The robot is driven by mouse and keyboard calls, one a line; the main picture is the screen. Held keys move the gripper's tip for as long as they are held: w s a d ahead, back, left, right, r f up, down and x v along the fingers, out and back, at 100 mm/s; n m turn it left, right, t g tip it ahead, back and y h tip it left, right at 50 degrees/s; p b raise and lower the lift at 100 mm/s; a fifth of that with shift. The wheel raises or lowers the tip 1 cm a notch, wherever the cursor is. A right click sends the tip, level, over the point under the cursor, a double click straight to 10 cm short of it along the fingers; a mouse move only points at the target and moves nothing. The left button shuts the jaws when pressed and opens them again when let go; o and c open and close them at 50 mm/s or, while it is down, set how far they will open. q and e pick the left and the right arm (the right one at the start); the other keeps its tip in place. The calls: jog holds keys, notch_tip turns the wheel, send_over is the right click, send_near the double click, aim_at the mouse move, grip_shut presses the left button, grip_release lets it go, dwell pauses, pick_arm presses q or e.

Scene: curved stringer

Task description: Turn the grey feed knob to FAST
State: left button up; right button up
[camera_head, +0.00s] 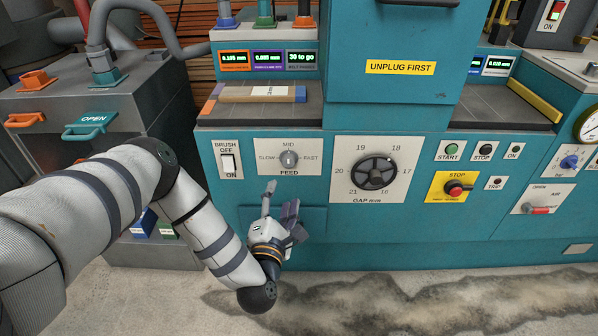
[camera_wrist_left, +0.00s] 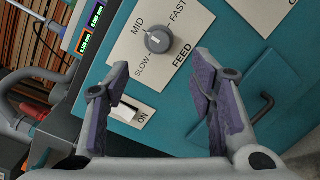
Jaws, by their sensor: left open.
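The grey feed knob (camera_head: 289,159) sits on a white plate marked SLOW, MID and FAST on the teal machine front. Its pale mark appears to point up towards MID. The knob also shows in the left wrist view (camera_wrist_left: 158,40), beyond the fingertips and between their lines. My left gripper (camera_head: 279,201) is open and empty, below the feed plate and apart from the knob. In the left wrist view its two purple-grey fingers (camera_wrist_left: 160,68) stand wide apart. My right gripper is in neither view.
A white brush switch (camera_head: 228,163) is left of the feed plate. A black gap handwheel (camera_head: 374,173) is to its right. A workpiece (camera_head: 257,93) lies on the bed above. A dark handle (camera_wrist_left: 264,106) juts from the lower panel.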

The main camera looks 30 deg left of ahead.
aim_at(289, 163)
pick_arm(q)
jog(key=b+x, duration=0.1)
jog(key=x, duration=1.1)
jog(key=shift+a, duration=0.2)
jog(key=shift+c, duration=0.2)
jog(key=c, duration=1.1)
